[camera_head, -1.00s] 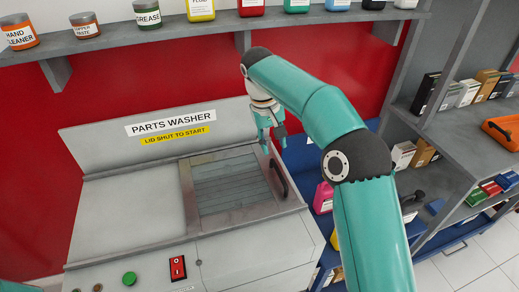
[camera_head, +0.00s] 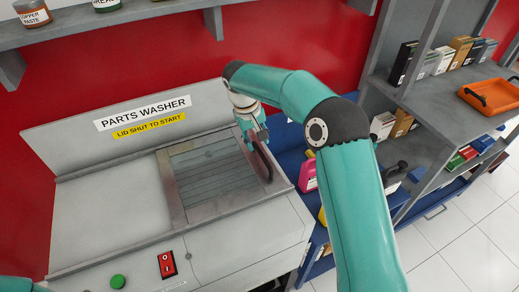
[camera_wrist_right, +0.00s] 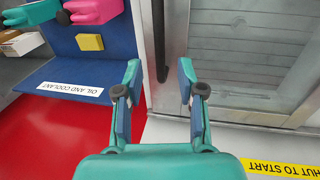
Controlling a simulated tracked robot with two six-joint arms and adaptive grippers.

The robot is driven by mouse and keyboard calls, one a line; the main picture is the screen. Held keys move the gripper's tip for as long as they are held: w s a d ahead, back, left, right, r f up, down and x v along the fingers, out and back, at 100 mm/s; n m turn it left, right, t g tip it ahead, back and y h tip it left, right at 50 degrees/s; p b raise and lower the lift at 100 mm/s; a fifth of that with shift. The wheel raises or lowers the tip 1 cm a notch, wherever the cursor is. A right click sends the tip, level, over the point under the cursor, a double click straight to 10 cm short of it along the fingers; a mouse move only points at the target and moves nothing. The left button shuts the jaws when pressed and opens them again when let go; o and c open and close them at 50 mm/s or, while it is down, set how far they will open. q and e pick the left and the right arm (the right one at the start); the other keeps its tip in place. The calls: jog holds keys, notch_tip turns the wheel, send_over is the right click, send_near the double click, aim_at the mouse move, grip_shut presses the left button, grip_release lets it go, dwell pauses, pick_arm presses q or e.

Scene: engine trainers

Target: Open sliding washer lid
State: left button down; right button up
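The parts washer (camera_head: 100,215) is a grey cabinet with a sloped back panel. Its lid (camera_head: 176,190) is a metal frame with a slatted-looking window, over the right part of the top. A dark bar handle (camera_head: 264,163) stands along the lid's right edge. My right gripper (camera_head: 255,143) is above the far end of this handle. In the right wrist view, my right gripper (camera_wrist_right: 159,80) is open, and the handle (camera_wrist_right: 158,40) lies ahead between the lines of its fingers, with no visible contact. The lid (camera_wrist_right: 200,45) fills the right of that view. My left gripper is out of view.
A red switch (camera_head: 167,264) and a green button (camera_head: 118,282) are on the washer's front. A blue shelf unit with bottles, among them a pink bottle (camera_head: 308,175), stands close right of the washer. A wall shelf (camera_head: 110,32) runs above.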

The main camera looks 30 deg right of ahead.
aim_at(261, 153)
jog(key=f, duration=0.3)
jog(key=d+f, duration=0.1)
jog(key=f, duration=0.1)
jog(key=shift+s, duration=0.1)
jog(key=shift+r, duration=0.1)
grip_shut()
